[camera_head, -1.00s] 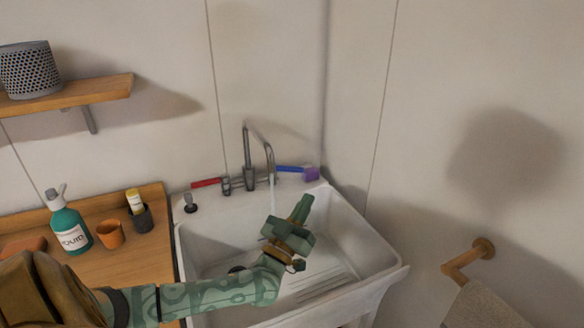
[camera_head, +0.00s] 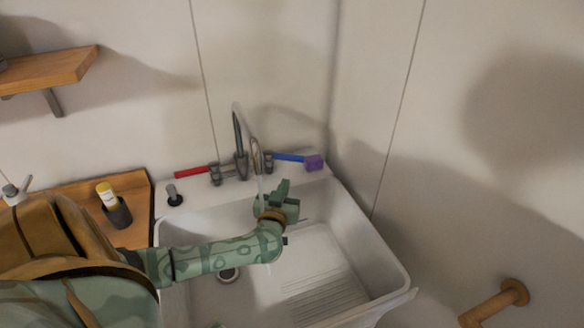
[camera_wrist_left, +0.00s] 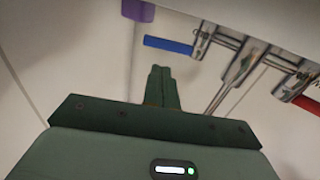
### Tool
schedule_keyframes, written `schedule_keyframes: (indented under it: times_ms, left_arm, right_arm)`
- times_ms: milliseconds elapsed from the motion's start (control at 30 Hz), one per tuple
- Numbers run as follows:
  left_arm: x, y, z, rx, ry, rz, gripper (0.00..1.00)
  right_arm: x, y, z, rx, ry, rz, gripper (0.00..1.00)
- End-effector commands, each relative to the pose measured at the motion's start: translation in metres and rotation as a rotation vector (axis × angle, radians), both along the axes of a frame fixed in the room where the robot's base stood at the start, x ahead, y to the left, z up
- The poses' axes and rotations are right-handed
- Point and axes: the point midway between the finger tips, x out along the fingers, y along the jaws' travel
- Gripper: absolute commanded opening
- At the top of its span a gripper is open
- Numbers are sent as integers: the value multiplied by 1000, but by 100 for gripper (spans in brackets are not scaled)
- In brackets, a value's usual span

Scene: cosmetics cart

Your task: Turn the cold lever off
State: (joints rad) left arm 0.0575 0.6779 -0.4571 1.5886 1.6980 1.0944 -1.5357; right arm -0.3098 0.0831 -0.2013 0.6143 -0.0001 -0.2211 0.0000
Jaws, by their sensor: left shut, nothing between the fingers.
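In the left wrist view the blue lever (camera_wrist_left: 168,45) shows above my fingers. The red lever (camera_head: 191,173) is on the left of the faucet and points left. Water runs from the spout into the sink. My left gripper (camera_head: 283,187) is over the sink, just in front of and below the blue lever, apart from it. Its fingers (camera_wrist_left: 161,72) are shut and empty.
The white sink basin (camera_head: 345,235) lies below my left arm. A wall closes off the right side, with a wooden towel bar (camera_head: 495,303). A dark cup (camera_head: 117,212) stands on the wooden counter at left, and a shelf (camera_head: 48,70) is above.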

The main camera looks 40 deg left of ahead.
Motion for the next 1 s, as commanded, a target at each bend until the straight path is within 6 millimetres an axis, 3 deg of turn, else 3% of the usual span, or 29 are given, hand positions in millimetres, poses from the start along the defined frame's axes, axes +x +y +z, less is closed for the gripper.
schedule_keyframes:
  times_ms: [200,400,600,1000]
  left_arm:
    - [42,25,-3,2,-2,2,0]
    - [68,40,-3,1,0,1,0]
    - [79,46,0,1,-1,0,0]
    - [80,47,1,0,-1,3,0]
  right_arm:
    - [2,-2,-21,-3,2,-1,59]
    - [5,-1,-34,-1,0,-2,59]
    - [3,3,-38,5,3,-5,59]
    - [3,7,-35,9,2,-6,59]
